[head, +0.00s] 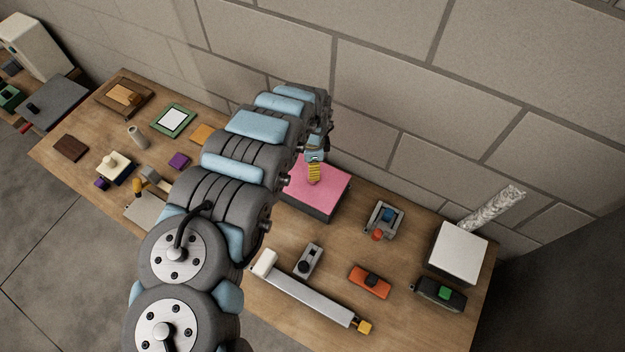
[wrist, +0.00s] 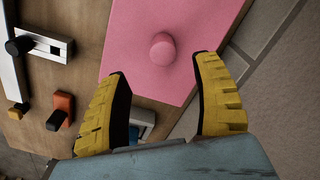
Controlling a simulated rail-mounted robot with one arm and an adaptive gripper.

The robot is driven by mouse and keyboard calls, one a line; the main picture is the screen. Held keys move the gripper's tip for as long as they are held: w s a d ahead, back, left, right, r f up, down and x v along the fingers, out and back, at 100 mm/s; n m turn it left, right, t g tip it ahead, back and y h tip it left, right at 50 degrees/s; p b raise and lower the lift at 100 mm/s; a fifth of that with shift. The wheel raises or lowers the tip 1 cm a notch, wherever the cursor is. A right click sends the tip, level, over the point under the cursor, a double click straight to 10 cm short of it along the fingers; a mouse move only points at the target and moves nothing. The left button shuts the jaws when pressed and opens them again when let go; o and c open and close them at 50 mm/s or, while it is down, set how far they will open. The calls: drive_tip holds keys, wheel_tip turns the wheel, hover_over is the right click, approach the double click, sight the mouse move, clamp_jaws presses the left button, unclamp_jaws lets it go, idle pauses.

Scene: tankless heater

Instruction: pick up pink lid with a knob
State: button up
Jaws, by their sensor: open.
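The pink lid (head: 327,182) is a flat square panel on top of a dark box on the wooden table, near the wall. In the wrist view the pink lid (wrist: 140,50) fills the upper middle, with its round pink knob (wrist: 162,50) near the center. My gripper (head: 314,175) is over the lid in the head view. In the wrist view my gripper (wrist: 162,65) has its two yellow ribbed fingers spread wide apart, with nothing between them. The knob appears between and just beyond the fingertips. The head view hides the knob behind my gripper.
On the wooden table (head: 400,299), a grey clamp-like fixture (head: 384,218), an orange block (head: 370,281) and a long grey bar (head: 315,295) stand right and in front of the box. A white box (head: 457,253) is farther right. The block wall (head: 400,80) rises close behind.

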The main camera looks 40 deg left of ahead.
sight(323, 195)
drive_tip(key=shift+f, duration=1.1)
drive_tip(key=shift+f, duration=0.75)
drive_tip(key=shift+a+f+p, duration=0.25)
drive_tip(key=shift+f+p, duration=0.05)
drive_tip(key=shift+f, duration=0.55)
drive_tip(key=shift+w+f, duration=0.1)
drive_tip(key=shift+f, duration=0.9)
clamp_jaws()
